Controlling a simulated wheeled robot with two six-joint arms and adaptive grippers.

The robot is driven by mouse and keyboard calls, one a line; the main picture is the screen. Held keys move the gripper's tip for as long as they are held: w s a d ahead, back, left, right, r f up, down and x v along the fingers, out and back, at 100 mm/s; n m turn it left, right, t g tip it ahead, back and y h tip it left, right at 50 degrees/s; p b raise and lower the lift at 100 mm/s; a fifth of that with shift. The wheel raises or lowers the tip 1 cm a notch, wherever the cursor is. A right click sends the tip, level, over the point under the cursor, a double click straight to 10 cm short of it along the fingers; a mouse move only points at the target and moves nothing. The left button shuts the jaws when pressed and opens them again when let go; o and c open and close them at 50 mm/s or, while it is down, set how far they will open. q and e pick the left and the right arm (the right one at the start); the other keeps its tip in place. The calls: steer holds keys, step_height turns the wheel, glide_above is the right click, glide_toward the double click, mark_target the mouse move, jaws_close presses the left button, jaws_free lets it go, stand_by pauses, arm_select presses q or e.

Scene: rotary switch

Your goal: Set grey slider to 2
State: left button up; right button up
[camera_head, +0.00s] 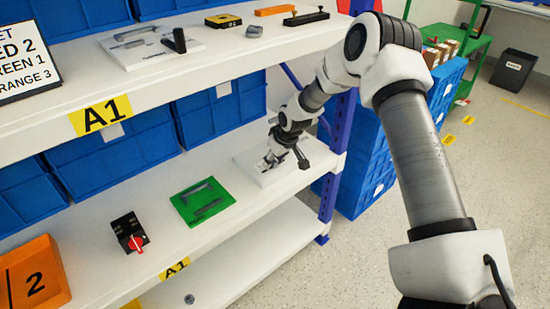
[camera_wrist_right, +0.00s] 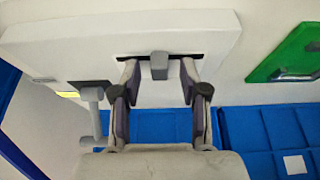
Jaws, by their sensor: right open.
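The grey slider (camera_wrist_right: 158,66) is a small grey block on a dark slot in a white panel (camera_wrist_right: 60,45), seen in the right wrist view. It sits near the middle of the visible slot. Any scale marks are not readable. My right gripper (camera_wrist_right: 159,84) is open, with one finger on each side of the slider; I cannot tell whether either finger touches it. In the head view my right gripper (camera_head: 272,158) is over the white panel (camera_head: 266,179) at the right end of the lower shelf, and hides the slider. My left gripper is not in view.
A grey T-shaped lever (camera_wrist_right: 92,108) stands on the same panel, left of the fingers. On the lower shelf are a green plate (camera_head: 187,208), a black box with a red knob (camera_head: 128,232) and an orange panel (camera_head: 38,270).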

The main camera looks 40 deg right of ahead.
steer(key=v, duration=1.2)
